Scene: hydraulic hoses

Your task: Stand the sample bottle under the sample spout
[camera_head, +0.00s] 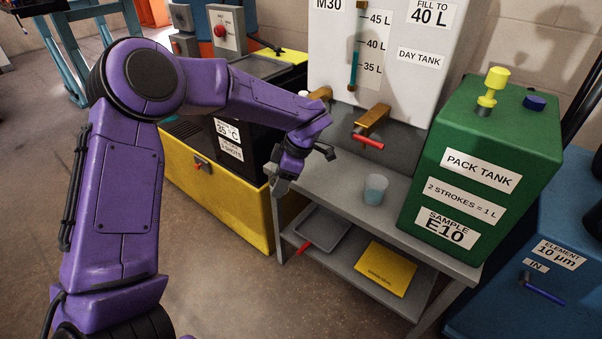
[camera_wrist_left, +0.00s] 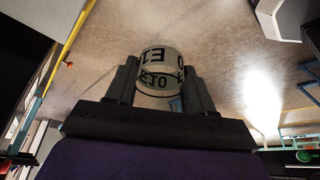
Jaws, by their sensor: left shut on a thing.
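My left gripper (camera_head: 280,184) hangs at the left front corner of the grey stand, below and left of the brass spouts. In the left wrist view, the gripper (camera_wrist_left: 160,82) is shut on a round sample bottle (camera_wrist_left: 160,57) with a pale label and dark letters, only partly readable. In the head view the bottle is mostly hidden at the gripper. A brass spout (camera_head: 375,117) with a red handle sticks out of the day tank (camera_head: 405,95). Another brass spout (camera_head: 319,95) is partly behind my left arm. My right gripper is not in view.
A clear cup with bluish liquid (camera_head: 375,190) stands on the grey stand (camera_head: 340,184), below the red-handled spout. A green pack tank (camera_head: 490,135) stands to its right. The lower shelf holds a grey tray (camera_head: 322,232) and a yellow sheet (camera_head: 385,270). A yellow bin (camera_head: 225,205) is left.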

